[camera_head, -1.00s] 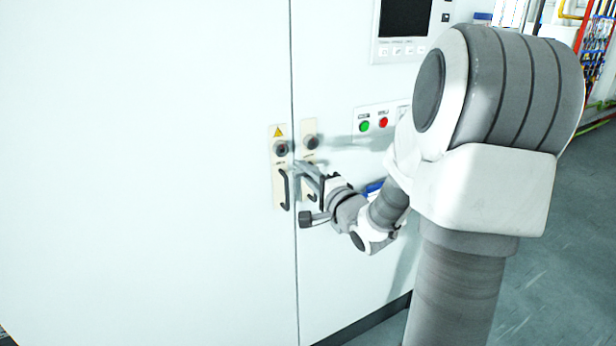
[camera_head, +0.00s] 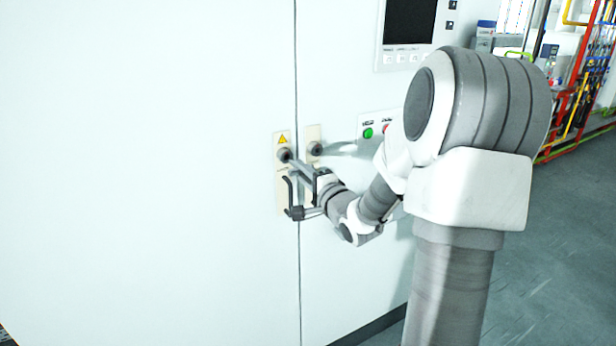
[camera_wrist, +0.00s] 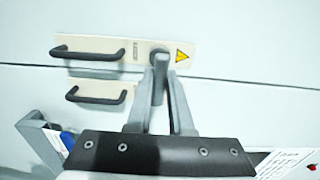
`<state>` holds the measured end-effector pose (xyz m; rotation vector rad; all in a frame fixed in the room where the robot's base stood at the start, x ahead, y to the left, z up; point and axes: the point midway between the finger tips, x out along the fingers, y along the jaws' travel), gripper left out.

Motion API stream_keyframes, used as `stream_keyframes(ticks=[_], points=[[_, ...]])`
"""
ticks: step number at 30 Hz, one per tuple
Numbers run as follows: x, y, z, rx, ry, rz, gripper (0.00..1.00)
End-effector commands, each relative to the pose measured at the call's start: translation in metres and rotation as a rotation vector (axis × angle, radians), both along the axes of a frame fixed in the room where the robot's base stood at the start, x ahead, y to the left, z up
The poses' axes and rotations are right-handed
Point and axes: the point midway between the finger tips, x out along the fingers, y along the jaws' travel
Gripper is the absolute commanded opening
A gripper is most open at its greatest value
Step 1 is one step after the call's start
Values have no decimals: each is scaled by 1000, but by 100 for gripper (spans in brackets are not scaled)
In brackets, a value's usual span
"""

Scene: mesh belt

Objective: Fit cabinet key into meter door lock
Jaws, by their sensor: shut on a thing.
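The left lock (camera_head: 284,154) is a dark round fitting on a cream plate below a yellow warning triangle, on the pale cabinet door. My gripper (camera_head: 294,162) is at this lock from the lower right. In the wrist view, my gripper (camera_wrist: 160,98) has its fingers closed around a dark grey piece, the cabinet key (camera_wrist: 157,84). The key's front end meets the lock area beside the yellow triangle. The fingers and key cover the lock there, so I cannot tell whether the key is inside it or only touching.
A second plate with a dark round lock (camera_head: 316,149) is just right of the door seam. A black bar handle (camera_wrist: 88,51) sits on the left lock's plate, close to my gripper. A green button (camera_head: 367,133) and a screen (camera_head: 409,20) are farther right.

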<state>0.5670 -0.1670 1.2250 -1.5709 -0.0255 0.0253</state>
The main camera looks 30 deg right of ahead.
Motion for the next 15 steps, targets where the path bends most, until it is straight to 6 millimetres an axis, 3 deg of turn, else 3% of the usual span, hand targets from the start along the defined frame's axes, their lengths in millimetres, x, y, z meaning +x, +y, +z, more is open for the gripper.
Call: stream_keyframes(ticks=[15], points=[[13,1,0,0,-1,-1,0]])
